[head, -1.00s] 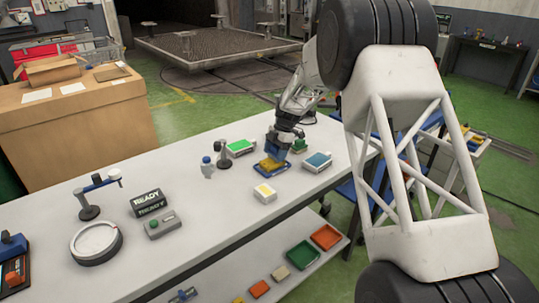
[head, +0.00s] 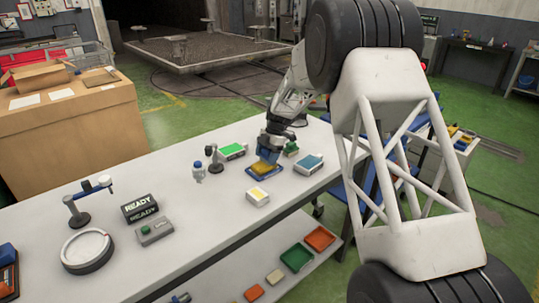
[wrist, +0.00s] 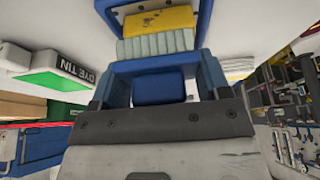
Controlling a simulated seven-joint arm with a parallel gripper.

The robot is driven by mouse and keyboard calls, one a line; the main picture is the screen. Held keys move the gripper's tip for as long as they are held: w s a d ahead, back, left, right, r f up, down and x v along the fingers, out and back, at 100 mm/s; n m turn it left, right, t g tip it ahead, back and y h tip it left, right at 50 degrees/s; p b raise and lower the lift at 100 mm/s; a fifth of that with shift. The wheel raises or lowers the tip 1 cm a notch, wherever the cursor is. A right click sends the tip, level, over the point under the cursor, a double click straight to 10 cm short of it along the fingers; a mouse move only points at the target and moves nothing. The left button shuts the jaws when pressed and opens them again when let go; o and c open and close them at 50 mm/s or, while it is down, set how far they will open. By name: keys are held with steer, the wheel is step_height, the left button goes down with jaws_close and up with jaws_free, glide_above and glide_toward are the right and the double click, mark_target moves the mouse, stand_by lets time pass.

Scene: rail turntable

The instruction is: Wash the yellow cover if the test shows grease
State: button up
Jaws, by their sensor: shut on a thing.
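The yellow cover (head: 262,169) lies in a blue tray (head: 279,175) near the far end of the white bench. My gripper (head: 270,152) is directly above it, pointing down. It is shut on what looks like a blue-handled brush (wrist: 158,88). In the wrist view, its pale bristles (wrist: 158,46) meet or nearly meet the yellow cover (wrist: 158,19); I cannot tell if they touch. The display (head: 141,207) reads READY, with a button box (head: 155,231) in front of it. My gripper hides part of the cover.
A blue-topped box (head: 308,164) is right, a yellow-topped box (head: 258,197) in front. A round dish (head: 88,251) is at near left.

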steer(key=shift+s+a, duration=1.95)
step_height(320, 180, up, 8)
steer(key=shift+d, duration=0.1)
steer(key=s+d+f, duration=0.3)
steer(key=s+d, duration=0.4)
steer(key=s, duration=0.3)
steer(key=s+d+f, duration=0.3)
steer(key=s+d, duration=0.4)
steer(key=s, duration=0.4)
steer(key=shift+s+d, duration=0.25)
steer(key=shift+d, duration=0.15)
steer(key=shift+w+f, duration=0.1)
steer(key=shift+w+a+f, duration=0.25)
steer(key=shift+w+a, duration=0.4)
steer(key=shift+w, duration=1.9)
steer(key=shift+w+a+f, duration=0.2)
steer(key=shift+w+a, duration=0.45)
steer(key=shift+w, duration=1.95)
steer(key=shift+w+a+f, duration=0.25)
steer(key=shift+w+a, duration=0.4)
steer(key=shift+w, duration=1.9)
